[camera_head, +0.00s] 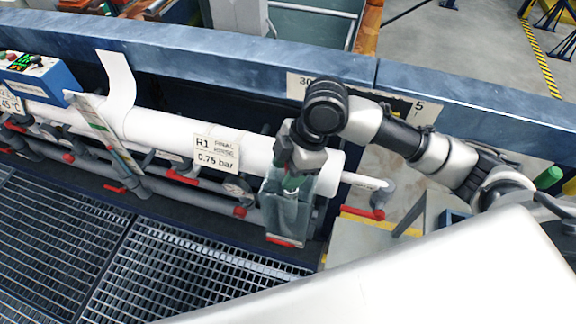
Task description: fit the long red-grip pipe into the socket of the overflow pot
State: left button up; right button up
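My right gripper (292,183) points down over a clear greenish box-like vessel (288,218) at the end of the thick white pipe. The vessel has a red part (284,242) at its bottom; I cannot tell whether it is the overflow pot. A small green piece shows at the fingertips. I cannot tell whether the fingers are open or shut, or whether they hold a pipe. The long red-grip pipe cannot be made out for certain, and no socket is visible. My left gripper is not in view.
The thick white pipe (255,146) bears a label (216,153) reading R1 and 0.75 bar. Grey pipes with red valve handles (377,214) run below it. A blue control box (40,80) stands at left. A blue wall (200,63) runs behind; grating (160,270) lies in front.

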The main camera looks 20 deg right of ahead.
jog(key=shift+o, duration=0.6)
jog(key=shift+d+r, duration=0.1)
jog(key=shift+r, duration=0.25)
jog(key=v, duration=1.1)
jog(key=shift+r, duration=0.3)
